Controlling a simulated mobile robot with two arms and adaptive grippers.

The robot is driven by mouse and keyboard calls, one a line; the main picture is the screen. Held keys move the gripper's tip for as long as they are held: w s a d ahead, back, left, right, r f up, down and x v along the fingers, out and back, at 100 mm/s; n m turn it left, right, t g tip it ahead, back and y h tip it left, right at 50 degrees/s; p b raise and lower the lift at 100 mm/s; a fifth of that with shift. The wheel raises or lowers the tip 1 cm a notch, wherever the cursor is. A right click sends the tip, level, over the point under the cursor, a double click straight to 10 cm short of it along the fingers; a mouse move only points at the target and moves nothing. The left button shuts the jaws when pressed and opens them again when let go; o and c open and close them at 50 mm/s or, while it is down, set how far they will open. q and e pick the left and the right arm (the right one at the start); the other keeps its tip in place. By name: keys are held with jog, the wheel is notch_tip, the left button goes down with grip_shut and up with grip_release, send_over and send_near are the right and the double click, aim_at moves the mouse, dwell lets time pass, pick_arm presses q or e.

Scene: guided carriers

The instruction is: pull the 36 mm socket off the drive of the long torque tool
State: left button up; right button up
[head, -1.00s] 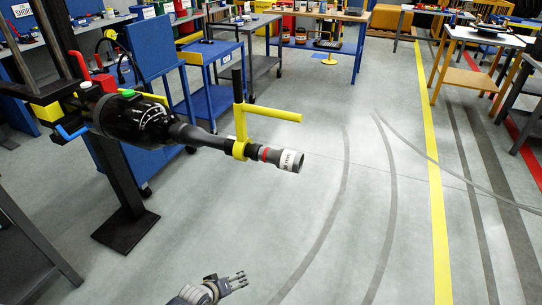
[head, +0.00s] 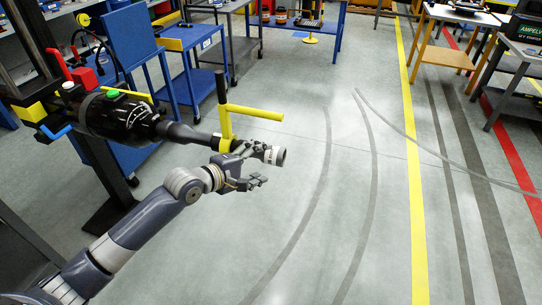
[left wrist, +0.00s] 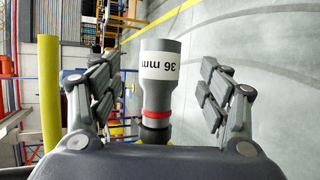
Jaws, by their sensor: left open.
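The long torque tool (head: 115,117) hangs on a stand at the left in the head view, its black drive end pointing right. The grey 36 mm socket (head: 274,155) sits at its right tip. In the left wrist view the socket (left wrist: 161,85) shows a white "36 mm" label and a red ring at its base. My left gripper (head: 262,165) is at the socket, its fingers partly hiding it in the head view. In the left wrist view the open fingers (left wrist: 160,92) stand on both sides of the socket with a gap each side. My right gripper is not in view.
A yellow T-shaped handle (head: 228,120) stands on the tool just behind the socket; its bar also shows left of the fingers in the left wrist view (left wrist: 50,100). A blue cart (head: 190,80) stands behind the tool. The floor to the right is clear.

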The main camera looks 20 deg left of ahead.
aim_at(271, 158)
pick_arm(q)
jog(key=p+x, duration=0.1)
jog(key=x, duration=0.6)
jog(key=shift+w+d, duration=0.15)
jog(key=shift+w, duration=0.05)
jog(key=shift+x, duration=0.85)
jog(key=shift+f, duration=0.1)
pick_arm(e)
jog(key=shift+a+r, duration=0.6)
pick_arm(q)
jog(key=shift+s, duration=0.1)
jog(key=shift+c, duration=0.5)
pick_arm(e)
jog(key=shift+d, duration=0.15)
